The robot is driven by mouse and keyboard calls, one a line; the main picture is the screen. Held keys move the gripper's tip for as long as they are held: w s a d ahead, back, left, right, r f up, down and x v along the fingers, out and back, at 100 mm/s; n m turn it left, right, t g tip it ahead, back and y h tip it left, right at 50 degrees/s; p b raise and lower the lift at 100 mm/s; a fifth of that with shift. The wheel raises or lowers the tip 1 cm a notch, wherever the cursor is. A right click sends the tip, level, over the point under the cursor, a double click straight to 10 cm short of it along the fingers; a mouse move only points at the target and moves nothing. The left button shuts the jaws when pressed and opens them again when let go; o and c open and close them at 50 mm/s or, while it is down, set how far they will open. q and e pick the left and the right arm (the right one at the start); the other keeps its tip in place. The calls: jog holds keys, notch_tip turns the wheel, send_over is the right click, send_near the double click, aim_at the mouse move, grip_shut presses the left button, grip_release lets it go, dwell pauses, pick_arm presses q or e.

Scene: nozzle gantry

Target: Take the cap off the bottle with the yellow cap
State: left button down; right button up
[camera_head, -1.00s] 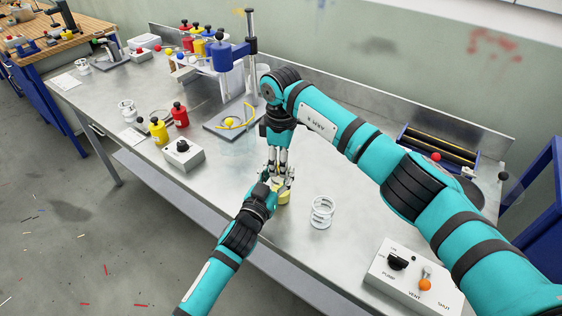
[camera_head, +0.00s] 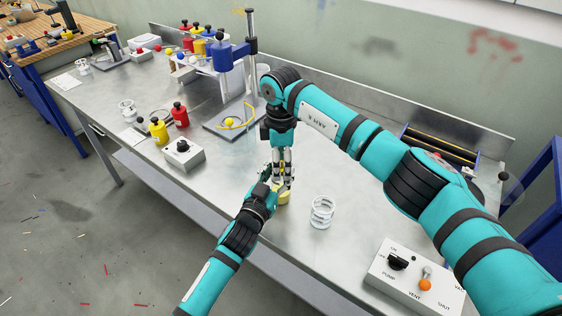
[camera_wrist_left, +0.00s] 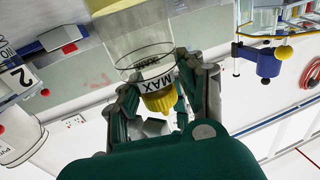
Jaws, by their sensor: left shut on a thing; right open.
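A clear bottle (camera_wrist_left: 143,42) with a black MAX mark and a yellow cap (camera_wrist_left: 160,101) shows between the fingers of my left gripper (camera_wrist_left: 160,92) in the left wrist view. In the head view, a yellow part (camera_head: 284,197) shows at my left gripper (camera_head: 272,188), near the bench's front edge. The left gripper is shut on the bottle. My right gripper (camera_head: 282,181) points down close above the yellow part, with its fingers open. The fingers and arms hide most of the bottle in the head view, so I cannot tell contact between the right fingers and the cap.
A clear ringed holder (camera_head: 322,212) stands to the right, and a control box (camera_head: 412,275) with knobs lies farther right. A grey knob box (camera_head: 183,155), a yellow bottle (camera_head: 159,131) and a red bottle (camera_head: 180,116) stand left.

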jog(key=shift+r, duration=2.35)
jog(key=shift+c, duration=0.3)
notch_tip(320, 180, up, 3)
jog(key=m, duration=0.3)
notch_tip(320, 180, down, 8)
jog(key=shift+r, duration=0.1)
grip_shut()
jog(key=n, duration=0.3)
jog(key=shift+r, duration=0.1)
